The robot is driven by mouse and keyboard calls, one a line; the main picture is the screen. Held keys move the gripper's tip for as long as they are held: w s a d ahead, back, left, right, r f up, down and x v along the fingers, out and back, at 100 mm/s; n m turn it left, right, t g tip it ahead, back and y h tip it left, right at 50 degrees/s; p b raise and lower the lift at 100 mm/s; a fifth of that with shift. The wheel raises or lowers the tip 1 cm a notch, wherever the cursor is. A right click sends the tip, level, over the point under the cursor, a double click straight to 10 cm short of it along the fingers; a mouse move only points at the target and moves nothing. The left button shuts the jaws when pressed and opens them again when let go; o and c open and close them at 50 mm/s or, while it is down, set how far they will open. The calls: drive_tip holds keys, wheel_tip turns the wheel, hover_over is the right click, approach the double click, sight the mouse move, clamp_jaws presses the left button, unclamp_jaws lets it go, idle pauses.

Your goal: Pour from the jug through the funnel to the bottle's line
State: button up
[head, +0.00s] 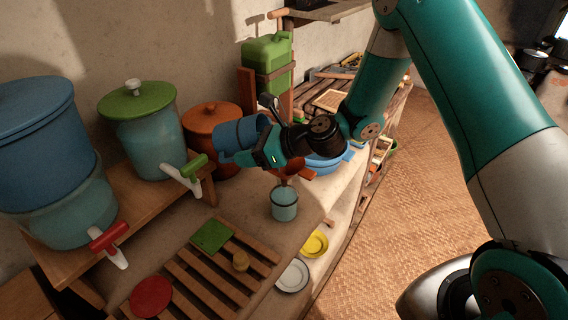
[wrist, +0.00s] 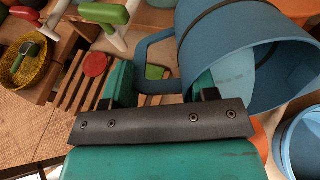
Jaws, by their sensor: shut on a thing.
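The blue jug (head: 236,134) is held above the counter in the head view. In the wrist view the jug (wrist: 222,32) is large, with its open mouth toward the lower right and lighter blue inside. It looks tilted. My gripper (head: 262,154) is shut on the jug at its handle side; the jaws also show in the wrist view (wrist: 162,90). Below and right of my gripper, a pale blue-green vessel (head: 284,205) stands upright on the counter, perhaps the bottle. A reddish-brown piece (head: 290,168) above it may be the funnel, partly hidden by my gripper. I cannot make out a line.
A slatted rack (head: 205,285) holds a green square (head: 212,235) and a red disc (head: 151,296). Tapped dispensers (head: 145,140) stand left, with an orange-brown lidded pot (head: 212,118) behind the jug. A blue basin (head: 326,163) is right of my gripper. Yellow (head: 314,243) and white (head: 293,276) dishes lie near the edge.

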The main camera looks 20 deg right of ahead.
drive_tip(key=shift+d+f+y+b, duration=0.1)
drive_tip(key=shift+y+b, duration=0.2)
drive_tip(key=shift+b, duration=0.7)
